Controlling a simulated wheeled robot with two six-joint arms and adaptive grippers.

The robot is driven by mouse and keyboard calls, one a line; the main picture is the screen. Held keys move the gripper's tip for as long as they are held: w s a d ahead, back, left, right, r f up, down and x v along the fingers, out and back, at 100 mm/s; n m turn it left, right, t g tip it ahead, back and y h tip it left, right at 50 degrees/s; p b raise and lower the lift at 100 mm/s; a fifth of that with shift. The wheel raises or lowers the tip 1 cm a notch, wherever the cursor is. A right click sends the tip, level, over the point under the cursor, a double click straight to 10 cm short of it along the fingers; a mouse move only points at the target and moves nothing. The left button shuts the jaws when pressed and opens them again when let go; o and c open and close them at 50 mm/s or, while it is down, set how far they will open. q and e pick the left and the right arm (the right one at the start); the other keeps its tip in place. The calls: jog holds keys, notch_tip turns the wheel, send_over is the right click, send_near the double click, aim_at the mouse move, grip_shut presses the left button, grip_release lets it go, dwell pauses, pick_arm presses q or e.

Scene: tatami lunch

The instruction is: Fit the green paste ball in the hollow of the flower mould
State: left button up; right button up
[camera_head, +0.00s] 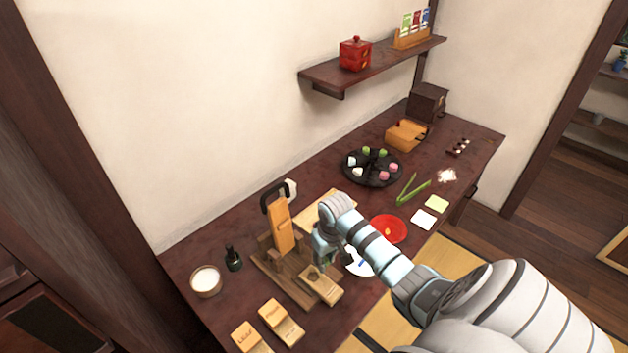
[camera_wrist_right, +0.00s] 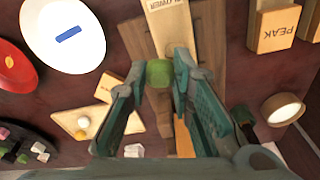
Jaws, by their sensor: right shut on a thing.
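The green paste ball (camera_wrist_right: 159,73) is pinched between the fingertips of my right gripper (camera_wrist_right: 157,80) in the wrist view. It looks slightly squared where the fingers touch it. The pale wooden flower mould (camera_wrist_right: 168,22), lettered FLOWER, lies beyond the ball on the wooden stand. In the head view my right gripper (camera_head: 325,258) is over the stand, close to the flower mould (camera_head: 322,288). The ball and fingers cover part of the mould, so I cannot tell the gap to its hollow. My left gripper is out of view.
The wooden stand (camera_head: 268,268) has an upright lever with a dark handle. Two more moulds (camera_head: 281,322) lie at the front.

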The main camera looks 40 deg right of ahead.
jog(key=shift+a+n+p, duration=0.6)
jog(key=shift+a+p, duration=0.05)
jog(key=f+b, duration=0.2)
jog(key=w+f+n+b, duration=0.1)
jog(key=f+b, duration=0.1)
jog(key=w+f+n+b, duration=0.1)
jog(key=f+b, duration=0.1)
jog(key=shift+w+a+f, duration=0.1)
jog(key=shift+w+a, duration=0.15)
jog(key=shift+a, duration=0.1)
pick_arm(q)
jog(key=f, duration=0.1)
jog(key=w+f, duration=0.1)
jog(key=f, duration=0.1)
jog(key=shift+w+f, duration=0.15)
pick_arm(e)
jog(key=shift+r, duration=0.2)
jog(key=shift+s+p, duration=0.15)
jog(key=shift+p, duration=0.35)
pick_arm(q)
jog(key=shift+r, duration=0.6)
